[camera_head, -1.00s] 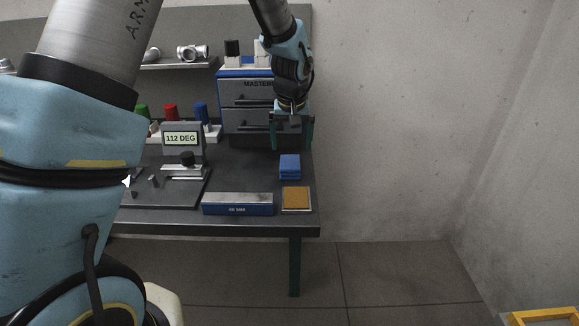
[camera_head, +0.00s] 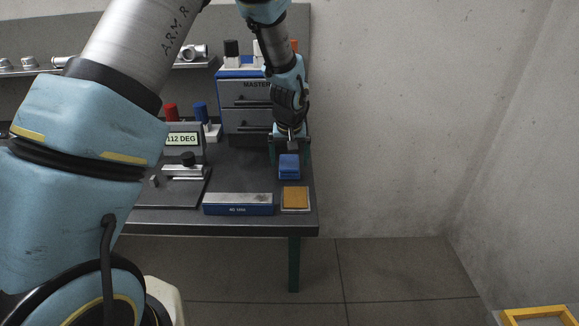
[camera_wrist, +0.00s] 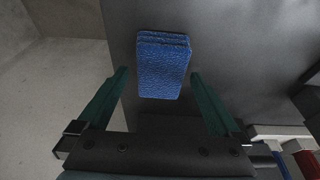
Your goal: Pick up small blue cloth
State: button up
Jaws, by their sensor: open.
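The small blue cloth (camera_head: 289,169) lies folded on the dark bench top near its right edge. My gripper (camera_head: 289,158) is open just behind and above it, with its green fingers pointing down. In the wrist view the cloth (camera_wrist: 162,66) appears ahead of and between the lines of the two open green fingers (camera_wrist: 158,76). Nothing is held. I cannot tell the exact height of the fingertips over the bench.
A blue and grey block (camera_head: 238,205) and an orange-brown pad in a light tray (camera_head: 295,199) lie in front of the cloth. A gauge stand reading 112 DEG (camera_head: 184,139) is to the left. A drawer cabinet (camera_head: 245,103) stands behind.

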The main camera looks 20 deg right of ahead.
jog(key=shift+f, duration=0.2)
jog(key=shift+c, duration=0.4)
jog(key=c, duration=1.2)
